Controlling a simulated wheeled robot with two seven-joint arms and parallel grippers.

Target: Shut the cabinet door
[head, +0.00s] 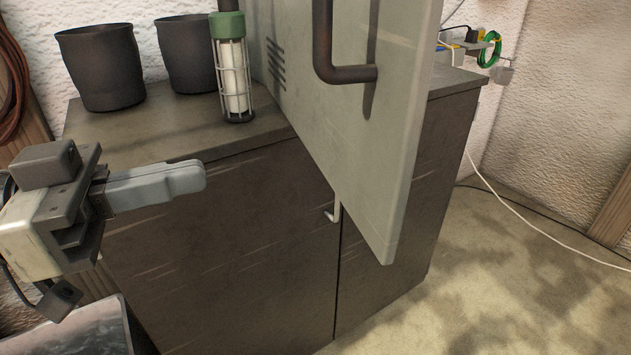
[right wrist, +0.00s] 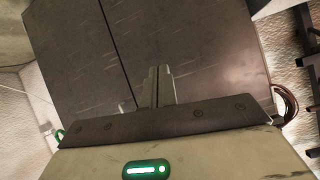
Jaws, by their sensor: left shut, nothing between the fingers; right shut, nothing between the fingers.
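The cabinet door (head: 350,130) is a pale grey panel with vent slots and a dark bar handle (head: 330,45). It stands open in the head view, jutting toward me past the front edge of a dark wooden cabinet (head: 230,250). My left gripper (head: 203,175) is shut and empty, left of the door and apart from it, in front of the dark cabinet. My right gripper (right wrist: 160,72) is shut and empty in the right wrist view, with dark wooden panels (right wrist: 75,60) beyond it. The head view does not show it. The door's upper part is cut off.
Two dark pots (head: 102,68) (head: 188,55) and a green-capped caged lamp (head: 232,75) stand on the cabinet top, left of the door. A small pale hook (head: 334,212) shows by the door's lower edge. Cables (head: 505,195) cross the floor at right, otherwise clear.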

